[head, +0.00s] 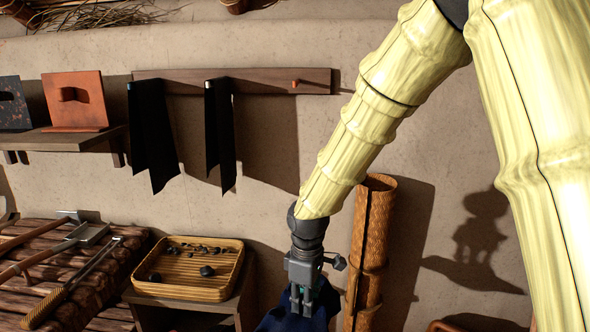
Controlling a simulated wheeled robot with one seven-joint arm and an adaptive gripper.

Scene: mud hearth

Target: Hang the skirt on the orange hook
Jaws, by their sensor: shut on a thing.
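My gripper (303,300) is low in the middle of the head view, pointing down. It is shut on a dark blue cloth, the skirt (283,317), most of which is cut off by the bottom edge. The orange hook (295,83) is a small peg at the right part of a dark wooden rail (262,77) on the wall. It is bare, and my gripper is well below it.
Two black cloths hang from the rail left of the orange hook: one far left (150,135), one nearer the middle (219,130). A tray of dark lumps (188,285) stands lower left. A tall bark roll (376,225) stands just right of my gripper.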

